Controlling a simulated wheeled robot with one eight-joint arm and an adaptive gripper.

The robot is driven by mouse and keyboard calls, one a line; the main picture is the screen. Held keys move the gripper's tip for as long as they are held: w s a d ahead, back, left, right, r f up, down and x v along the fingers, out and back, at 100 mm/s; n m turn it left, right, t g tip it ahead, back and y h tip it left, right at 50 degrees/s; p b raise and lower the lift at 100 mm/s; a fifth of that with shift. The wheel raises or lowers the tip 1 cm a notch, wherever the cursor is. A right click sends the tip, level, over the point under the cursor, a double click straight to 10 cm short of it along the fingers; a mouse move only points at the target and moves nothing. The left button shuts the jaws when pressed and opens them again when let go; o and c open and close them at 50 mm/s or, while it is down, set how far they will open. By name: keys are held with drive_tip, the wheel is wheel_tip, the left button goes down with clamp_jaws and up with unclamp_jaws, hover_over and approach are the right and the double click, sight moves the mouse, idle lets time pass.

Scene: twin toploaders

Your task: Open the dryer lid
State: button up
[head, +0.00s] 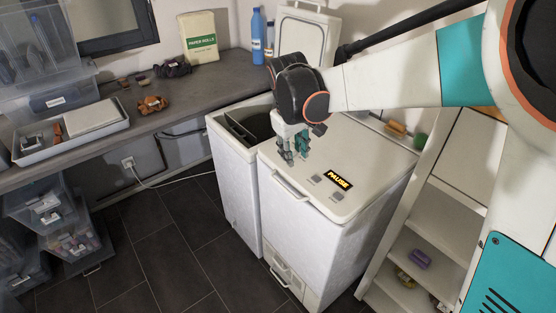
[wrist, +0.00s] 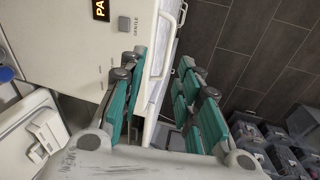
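Two white top-loading machines stand side by side. The right machine (head: 305,225) has its lid (head: 345,165) shut, with a yellow-on-black PAUSE label (head: 338,181) and small grey buttons. A pale handle bar (head: 291,187) runs along its front edge; it also shows in the wrist view (wrist: 166,45). The left machine (head: 232,165) is open, its lid (head: 305,38) raised at the back. I cannot read which is the dryer. My gripper (head: 293,158) is open and empty above the front left part of the shut lid. In the wrist view its fingers (wrist: 162,65) frame the handle, apparently without closing on it.
Shelves (head: 425,215) stand close on the right. Clear bins (head: 70,235) stack at the left. The dark tiled floor in front is free.

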drive_tip(key=w+a+f, duration=0.3)
drive_tip(key=f, duration=0.1)
drive_tip(key=n+g+b, duration=0.1)
drive_tip(key=b, duration=0.3)
approach(286, 189)
drive_tip(key=f, duration=0.5)
drive_tip(key=w+f, duration=0.1)
drive_tip(key=f, duration=0.1)
drive_tip(key=shift+d+f, duration=0.4)
clamp_jaws()
